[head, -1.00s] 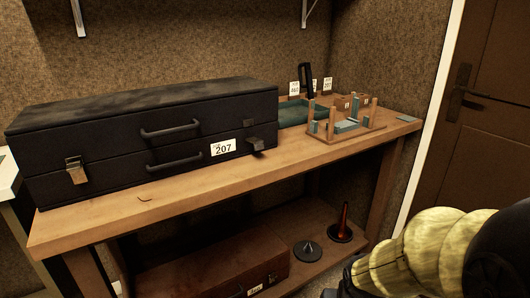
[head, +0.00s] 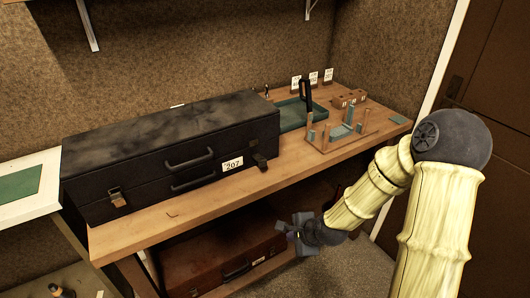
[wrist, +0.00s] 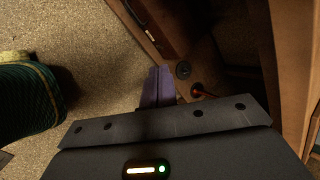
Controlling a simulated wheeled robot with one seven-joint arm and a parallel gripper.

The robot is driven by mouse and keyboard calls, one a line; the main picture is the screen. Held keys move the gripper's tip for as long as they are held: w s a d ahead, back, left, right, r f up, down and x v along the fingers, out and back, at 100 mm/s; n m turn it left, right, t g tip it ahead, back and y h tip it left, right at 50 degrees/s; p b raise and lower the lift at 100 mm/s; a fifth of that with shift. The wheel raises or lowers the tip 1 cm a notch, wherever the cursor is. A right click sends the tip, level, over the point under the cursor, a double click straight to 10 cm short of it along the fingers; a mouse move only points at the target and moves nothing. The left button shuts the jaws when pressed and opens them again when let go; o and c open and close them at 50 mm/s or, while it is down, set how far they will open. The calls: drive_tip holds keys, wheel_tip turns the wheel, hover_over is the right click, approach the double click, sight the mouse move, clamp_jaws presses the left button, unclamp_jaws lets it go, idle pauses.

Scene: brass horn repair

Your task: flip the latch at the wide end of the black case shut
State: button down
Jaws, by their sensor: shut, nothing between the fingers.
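The long black case (head: 170,150) lies closed-lidded on the wooden bench, with two handles and a white 207 tag on its front. One latch (head: 117,198) is at the left of the front, with a brass-coloured plate. The other latch (head: 260,161) is at the right, beside the tag, and appears to stick out from the front. I cannot tell clearly which end is wider. My gripper (head: 291,237) is below the bench top's front edge, low and right of the case, touching neither latch. Its purple fingers (wrist: 158,86) are together and empty in the wrist view.
The bench top (head: 150,225) has a bare strip before the case. A green tray (head: 306,112) and a wooden rack (head: 338,135) stand right of it. A brown case (head: 215,262) sits on the shelf below, behind my gripper. A green-topped table (head: 22,184) is at left.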

sight(267, 181)
drive_tip(key=w+a+r+m+t+y+p, duration=0.1)
drive_tip(key=w+r+m+t+p, duration=0.1)
drive_tip(key=r+m+p, duration=0.4)
drive_tip(key=w+a+r+m+t+y+p, duration=0.1)
drive_tip(key=w+r+m+p, duration=0.4)
drive_tip(key=r, duration=0.5)
drive_tip(key=a+m+t+p, duration=0.1)
drive_tip(key=m+p, duration=0.1)
drive_tip(key=shift+w+a+r+m+t+y, duration=0.2)
drive_tip(key=shift+w+r+m+t+y, duration=0.05)
drive_tip(key=shift+r+m+t+y, duration=0.05)
drive_tip(key=p+x, duration=0.2)
drive_tip(key=x, duration=0.8)
drive_tip(key=shift+f, duration=0.1)
drive_tip(key=shift+w+d+r+p, duration=0.1)
drive_tip(key=shift+d+r+p, duration=0.15)
drive_tip(key=shift+p, duration=0.1)
